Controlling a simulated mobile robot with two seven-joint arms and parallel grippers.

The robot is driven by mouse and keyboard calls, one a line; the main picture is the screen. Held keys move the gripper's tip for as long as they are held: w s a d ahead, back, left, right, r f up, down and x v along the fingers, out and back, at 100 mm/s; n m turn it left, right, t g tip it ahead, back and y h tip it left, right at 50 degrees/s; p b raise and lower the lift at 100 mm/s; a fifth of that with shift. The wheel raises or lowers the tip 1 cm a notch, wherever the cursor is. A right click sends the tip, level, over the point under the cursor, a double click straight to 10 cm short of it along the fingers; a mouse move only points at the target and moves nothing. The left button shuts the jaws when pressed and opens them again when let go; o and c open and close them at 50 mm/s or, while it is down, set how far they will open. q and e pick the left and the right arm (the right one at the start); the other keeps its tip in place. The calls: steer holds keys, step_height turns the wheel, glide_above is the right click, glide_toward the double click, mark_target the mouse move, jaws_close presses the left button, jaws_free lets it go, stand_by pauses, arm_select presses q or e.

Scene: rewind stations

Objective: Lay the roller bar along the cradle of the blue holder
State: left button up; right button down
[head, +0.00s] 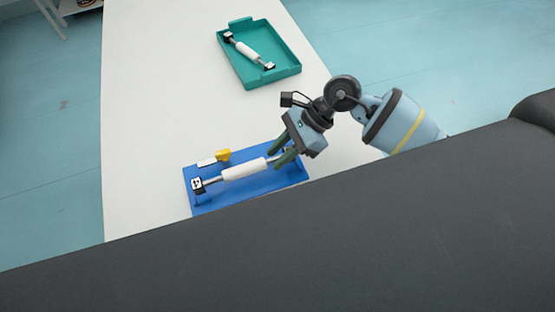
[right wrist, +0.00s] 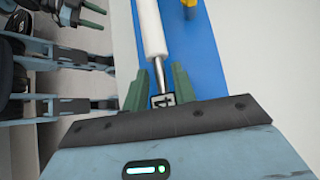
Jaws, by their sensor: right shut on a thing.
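The blue holder (head: 225,197) lies on the white table in the head view and also shows in the right wrist view (right wrist: 208,62). The roller bar (head: 245,169), a white roller on a metal shaft, lies lengthwise over the holder. Its left end is at a black-and-white marked block (head: 198,185). My right gripper (head: 283,158) is shut on the bar's right end. In the right wrist view the bar (right wrist: 151,28) runs away from between the green fingers, with a marked end piece (right wrist: 162,100) there. I cannot tell whether the bar rests in the cradle.
A teal tray (head: 286,76) with another roller bar (head: 248,52) lies farther back on the table (head: 160,90). A yellow piece (head: 222,155) stands at the holder's far edge beside a white label. The table between tray and holder is clear.

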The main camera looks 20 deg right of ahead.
steer(key=shift+f, duration=1.9)
steer(key=c, duration=1.1)
jaws_free()
steer(key=b+v, duration=0.1)
steer(key=v, duration=1.1)
steer(key=shift+r, duration=0.1)
